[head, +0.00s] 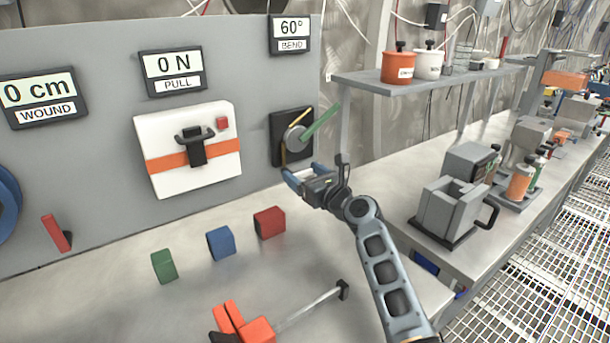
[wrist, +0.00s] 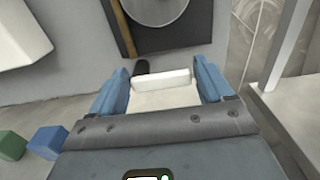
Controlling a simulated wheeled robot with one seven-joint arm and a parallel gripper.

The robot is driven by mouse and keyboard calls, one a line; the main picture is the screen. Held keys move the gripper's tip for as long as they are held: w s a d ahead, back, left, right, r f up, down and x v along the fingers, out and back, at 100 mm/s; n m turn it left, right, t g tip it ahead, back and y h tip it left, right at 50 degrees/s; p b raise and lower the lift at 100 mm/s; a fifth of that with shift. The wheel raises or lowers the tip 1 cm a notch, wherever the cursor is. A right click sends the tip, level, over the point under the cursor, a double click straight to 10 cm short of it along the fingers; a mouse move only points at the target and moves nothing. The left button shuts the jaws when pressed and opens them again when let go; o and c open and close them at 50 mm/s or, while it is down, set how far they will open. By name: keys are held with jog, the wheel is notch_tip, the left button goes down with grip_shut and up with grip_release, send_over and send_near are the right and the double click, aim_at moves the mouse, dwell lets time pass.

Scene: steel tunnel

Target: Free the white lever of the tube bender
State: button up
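The tube bender is a black plate (head: 279,150) with a grey round disc (head: 295,138), mounted on the grey panel. A green bar (head: 322,122) sticks up to the right from the disc, and a thin yellow bar lies along the plate. My gripper (head: 304,174) is just below the plate, with its blue fingers spread apart. In the wrist view a short white bar, seemingly the white lever (wrist: 162,79), lies between the open fingers, with a dark end piece beside it. I cannot tell whether either finger touches it.
The display (head: 290,36) above the bender reads 60° BEND. A white box (head: 165,172) with an orange band is on the panel to the left. Green, blue and red blocks (head: 269,222) stand on the bench below. A shelf (head: 420,77) is close on the right.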

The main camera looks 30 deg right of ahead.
jog(key=c, duration=0.6)
jog(key=shift+r, duration=0.1)
jog(key=n, duration=0.3)
jog(key=shift+a+r+n, duration=0.1)
jog(key=shift+r+n, duration=0.25)
jog(key=shift+n, duration=0.05)
jog(key=n, duration=0.3)
jog(key=shift+a+r+n+b, duration=0.25)
jog(key=shift+a+n+b, duration=0.05)
jog(key=shift+n+b, duration=0.1)
jog(key=n, duration=0.2)
jog(key=a+n+b, duration=0.1)
jog(key=n, duration=0.1)
jog(key=shift+r, duration=0.2)
jog(key=n+b, duration=0.1)
jog(key=n, duration=0.2)
jog(key=a+n+b, duration=0.1)
jog(key=n, duration=0.2)
jog(key=shift+a+r+b, duration=0.1)
jog(key=shift+a+b, duration=0.1)
jog(key=shift+b, duration=0.15)
jog(key=shift+n, duration=0.3)
